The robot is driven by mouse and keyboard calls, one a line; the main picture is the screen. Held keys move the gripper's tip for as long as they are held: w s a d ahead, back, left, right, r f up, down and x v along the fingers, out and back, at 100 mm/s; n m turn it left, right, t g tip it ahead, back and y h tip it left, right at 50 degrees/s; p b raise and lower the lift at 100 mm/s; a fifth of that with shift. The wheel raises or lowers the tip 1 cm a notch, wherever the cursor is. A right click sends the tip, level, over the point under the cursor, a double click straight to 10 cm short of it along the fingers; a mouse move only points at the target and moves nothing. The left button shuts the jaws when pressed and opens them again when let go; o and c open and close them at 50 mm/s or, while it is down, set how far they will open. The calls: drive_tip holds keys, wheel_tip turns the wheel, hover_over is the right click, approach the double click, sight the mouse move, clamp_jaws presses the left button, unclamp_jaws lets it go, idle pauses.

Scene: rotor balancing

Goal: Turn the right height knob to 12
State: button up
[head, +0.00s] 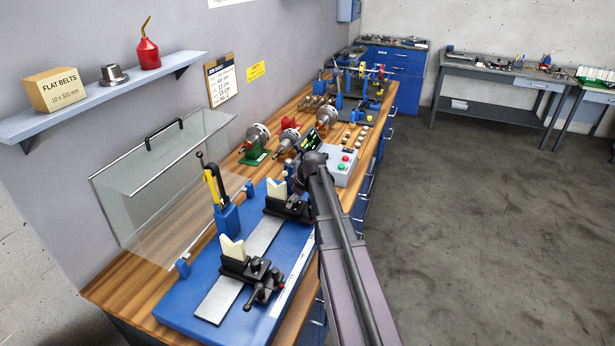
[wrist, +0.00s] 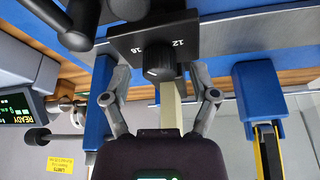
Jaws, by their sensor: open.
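The right height knob (wrist: 159,66) is a black round knob on a black block (wrist: 190,38), with the numbers 16 and 12 printed upside down beside it in the wrist view. A small pale mark shows on the knob; I cannot tell exactly which value it points at. My gripper (wrist: 162,97) is open, its two fingers apart on either side of the knob and not visibly touching it. In the head view the far support (head: 287,207) with its cream V-block (head: 277,189) stands beside my arm, which hides the knob and my gripper.
The near support (head: 250,277) stands on the blue base (head: 190,313). A blue holder (head: 227,218) with a yellow-handled tool stands close by, also in the wrist view (wrist: 257,88). A control box (head: 343,167) and a clear hinged guard (head: 160,185) flank the area.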

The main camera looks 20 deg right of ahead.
drive_tip(key=shift+n, duration=0.3)
drive_tip(key=n+y, duration=0.1)
drive_tip(key=n, duration=0.2)
drive_tip(key=shift+w+n+g, duration=0.1)
drive_tip(key=shift+n+g, duration=0.2)
drive_tip(key=shift+g, duration=0.1)
drive_tip(key=shift+p+v, duration=0.95)
drive_tip(key=shift+v, duration=0.05)
drive_tip(key=p+v, duration=1.1)
drive_tip(key=v, duration=0.1)
drive_tip(key=shift+d, duration=0.15)
drive_tip(key=shift+w+f, duration=0.1)
